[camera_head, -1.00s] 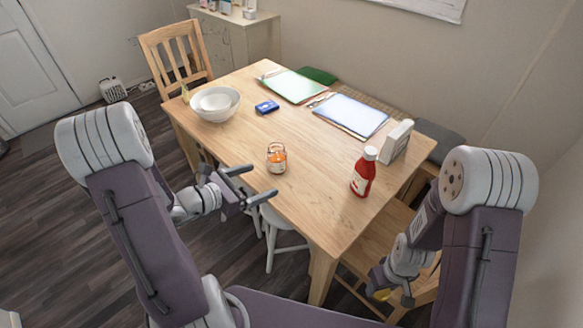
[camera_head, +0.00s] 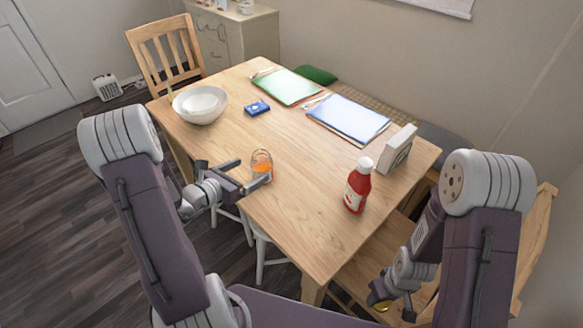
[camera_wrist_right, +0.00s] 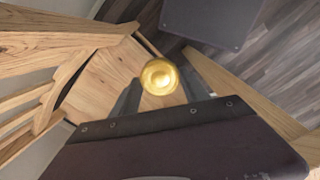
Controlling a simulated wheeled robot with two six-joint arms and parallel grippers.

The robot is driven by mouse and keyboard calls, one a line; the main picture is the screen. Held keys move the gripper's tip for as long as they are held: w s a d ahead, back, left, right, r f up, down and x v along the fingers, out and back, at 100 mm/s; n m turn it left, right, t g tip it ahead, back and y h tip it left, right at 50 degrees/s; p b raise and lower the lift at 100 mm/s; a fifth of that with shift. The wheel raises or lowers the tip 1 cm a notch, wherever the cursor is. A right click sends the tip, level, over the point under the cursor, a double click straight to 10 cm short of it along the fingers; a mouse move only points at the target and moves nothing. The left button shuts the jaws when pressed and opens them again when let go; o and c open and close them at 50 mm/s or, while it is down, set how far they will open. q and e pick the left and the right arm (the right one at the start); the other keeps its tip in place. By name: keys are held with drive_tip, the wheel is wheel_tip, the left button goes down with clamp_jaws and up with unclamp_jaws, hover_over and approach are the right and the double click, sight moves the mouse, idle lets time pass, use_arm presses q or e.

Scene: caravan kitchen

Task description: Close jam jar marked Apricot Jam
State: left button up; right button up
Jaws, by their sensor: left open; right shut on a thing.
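The open glass jam jar (camera_head: 262,160), with an orange label, stands upright near the table's front-left edge. Its label text is too small to read. My left gripper (camera_head: 254,171) is open at the jar, its near finger overlapping the jar's lower part in the head view. I cannot tell whether the jar lies between the fingers or touches them. My right gripper (camera_wrist_right: 161,92) is shut on a round golden lid (camera_wrist_right: 158,76), low beside the table at the right. The lid shows partly in the head view (camera_head: 381,306).
On the wooden table (camera_head: 300,215) stand a red ketchup bottle (camera_head: 357,188), a white box (camera_head: 397,150), white bowls (camera_head: 200,105), a small blue box (camera_head: 257,108), and green (camera_head: 287,87) and blue (camera_head: 347,118) folders. The table between jar and bottle is clear. A wooden bench is near my right gripper.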

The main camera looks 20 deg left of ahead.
sight(261, 164)
use_arm(q)
drive_tip(key=shift+x, duration=1.05)
use_arm(e)
drive_tip(key=shift+f, duration=0.1)
use_arm(q)
drive_tip(key=x, duration=0.5)
drive_tip(key=shift+w+a+f+b, duration=0.1)
drive_tip(key=shift+f+b, duration=0.2)
use_arm(e)
drive_tip(key=shift+f, duration=0.3)
use_arm(q)
drive_tip(key=c, duration=1.9)
drive_tip(key=shift+c, duration=0.2)
drive_tip(key=shift+r, duration=0.2)
use_arm(e)
drive_tip(key=shift+r, duration=0.1)
